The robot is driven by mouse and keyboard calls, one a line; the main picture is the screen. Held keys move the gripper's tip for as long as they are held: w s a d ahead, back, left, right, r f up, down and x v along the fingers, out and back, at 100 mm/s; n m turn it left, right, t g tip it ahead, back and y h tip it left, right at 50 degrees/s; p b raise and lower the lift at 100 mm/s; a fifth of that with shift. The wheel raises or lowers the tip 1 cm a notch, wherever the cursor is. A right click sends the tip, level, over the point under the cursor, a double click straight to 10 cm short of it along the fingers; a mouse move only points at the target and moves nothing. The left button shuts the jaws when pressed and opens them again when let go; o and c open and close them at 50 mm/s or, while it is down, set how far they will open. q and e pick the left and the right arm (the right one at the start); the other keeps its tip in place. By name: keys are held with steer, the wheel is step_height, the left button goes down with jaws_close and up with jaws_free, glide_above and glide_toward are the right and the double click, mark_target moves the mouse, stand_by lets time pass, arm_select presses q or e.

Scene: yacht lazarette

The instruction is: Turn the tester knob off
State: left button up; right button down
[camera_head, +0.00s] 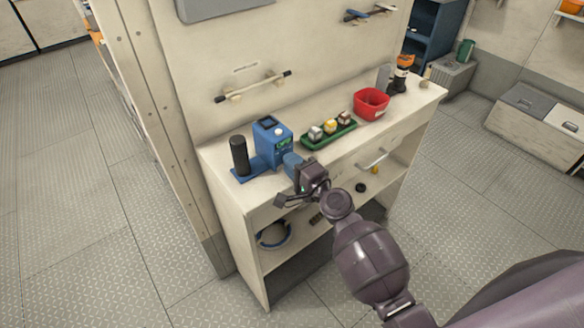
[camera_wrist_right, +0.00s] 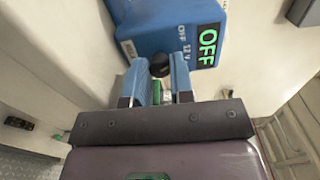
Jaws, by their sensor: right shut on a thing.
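The blue tester (camera_head: 270,137) stands on the white workbench top, next to a black cylinder (camera_head: 239,155). In the wrist view the tester (camera_wrist_right: 165,22) has a lit green panel reading OFF (camera_wrist_right: 207,44) and printed labels OFF and 12 V. Its black knob (camera_wrist_right: 158,65) sits between the blue fingertips of my right gripper (camera_wrist_right: 160,74). In the head view my right gripper (camera_head: 290,163) reaches the tester's front from the right and hides the knob. It is shut on the knob. The knob's pointer cannot be made out. My left gripper is not in view.
A green tray (camera_head: 314,143) with several small items and a red bin (camera_head: 371,104) stand right of the tester. A wall rail (camera_head: 252,88) is behind. The bench (camera_head: 222,163) has open shelves below. Floor in front is clear.

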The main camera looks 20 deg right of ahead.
steer(key=shift+n, duration=1)
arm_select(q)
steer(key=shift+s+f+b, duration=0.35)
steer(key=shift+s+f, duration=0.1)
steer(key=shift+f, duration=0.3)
arm_select(e)
steer(key=shift+n, duration=0.6)
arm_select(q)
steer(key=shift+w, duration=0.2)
arm_select(e)
steer(key=c, duration=1.3)
jaws_free()
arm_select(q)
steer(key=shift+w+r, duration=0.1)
arm_select(e)
steer(key=shift+o, duration=0.2)
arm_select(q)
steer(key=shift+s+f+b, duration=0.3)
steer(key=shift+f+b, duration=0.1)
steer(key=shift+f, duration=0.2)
arm_select(e)
steer(key=v, duration=1)
steer(key=shift+s, duration=0.35)
